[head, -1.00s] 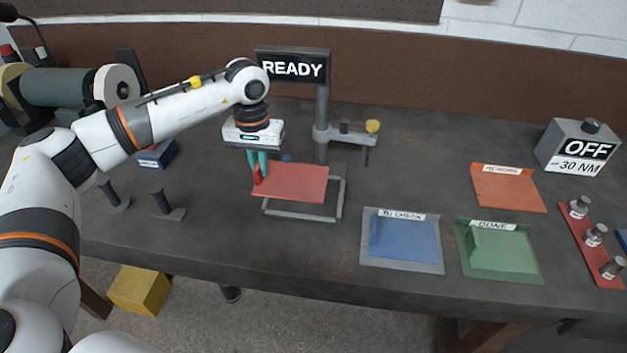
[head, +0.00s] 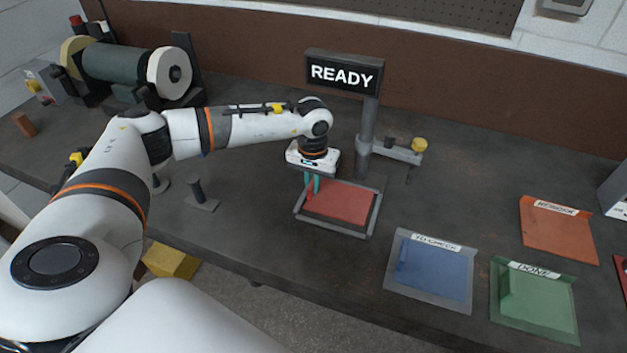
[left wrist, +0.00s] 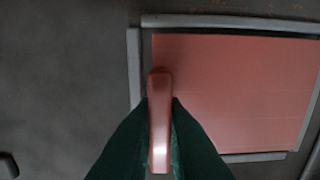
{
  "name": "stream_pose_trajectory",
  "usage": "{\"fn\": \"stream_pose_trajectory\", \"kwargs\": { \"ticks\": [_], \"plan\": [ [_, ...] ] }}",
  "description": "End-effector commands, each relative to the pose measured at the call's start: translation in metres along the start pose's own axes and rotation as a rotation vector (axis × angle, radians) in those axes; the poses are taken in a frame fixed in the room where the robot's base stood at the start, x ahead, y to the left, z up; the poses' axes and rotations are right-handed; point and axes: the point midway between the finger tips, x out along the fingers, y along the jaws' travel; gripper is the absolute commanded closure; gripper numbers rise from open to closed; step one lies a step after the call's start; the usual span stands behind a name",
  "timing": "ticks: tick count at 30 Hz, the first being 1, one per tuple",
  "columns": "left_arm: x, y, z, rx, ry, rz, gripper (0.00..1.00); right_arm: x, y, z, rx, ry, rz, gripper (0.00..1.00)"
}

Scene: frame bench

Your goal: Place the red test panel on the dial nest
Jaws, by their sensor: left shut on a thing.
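The red test panel (head: 342,203) is a flat red plate with a raised red handle (left wrist: 160,90) at its left edge. My left gripper (head: 313,186) is shut on that handle. The dial nest is a grey rectangular frame (head: 375,215) under the dial stand. The panel lies within the frame's outline in the head view. In the left wrist view the panel (left wrist: 240,95) also sits inside the frame (left wrist: 134,70), with narrow dark gaps at the top and left. I cannot tell whether it rests fully on the nest. My right gripper is not in view.
The dial stand (head: 368,130) with its side arm and READY sign (head: 342,73) rises just behind the nest. A blue TO CHECK tray (head: 432,275), green DONE tray (head: 540,300) and orange REWORK tray (head: 555,232) lie to the right. A grinder (head: 125,68) stands back left.

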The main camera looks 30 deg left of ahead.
Motion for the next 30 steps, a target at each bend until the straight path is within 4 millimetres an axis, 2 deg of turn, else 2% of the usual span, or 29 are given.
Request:
{"fn": "stream_pose_trajectory", "kwargs": {
  "ticks": [4,12,13,16,25,30],
  "plan": [
    [0.005,0.0,0.0,0.0,-0.001,0.0,1.0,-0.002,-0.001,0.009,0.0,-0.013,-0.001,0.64],
    [0.009,0.0,0.0,0.0,-0.001,-0.001,1.0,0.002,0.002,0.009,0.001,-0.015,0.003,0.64],
    [0.008,0.0,0.0,0.0,-0.001,0.0,0.84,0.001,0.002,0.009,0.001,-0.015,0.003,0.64],
    [0.007,0.0,0.0,0.0,0.0,0.0,0.68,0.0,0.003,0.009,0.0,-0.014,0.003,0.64],
    [0.006,0.0,0.0,0.0,0.0,0.0,0.68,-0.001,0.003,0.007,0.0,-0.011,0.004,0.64],
    [-0.007,0.0,0.001,0.0,-0.004,-0.002,0.68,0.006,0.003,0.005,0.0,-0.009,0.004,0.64]
  ]
}}
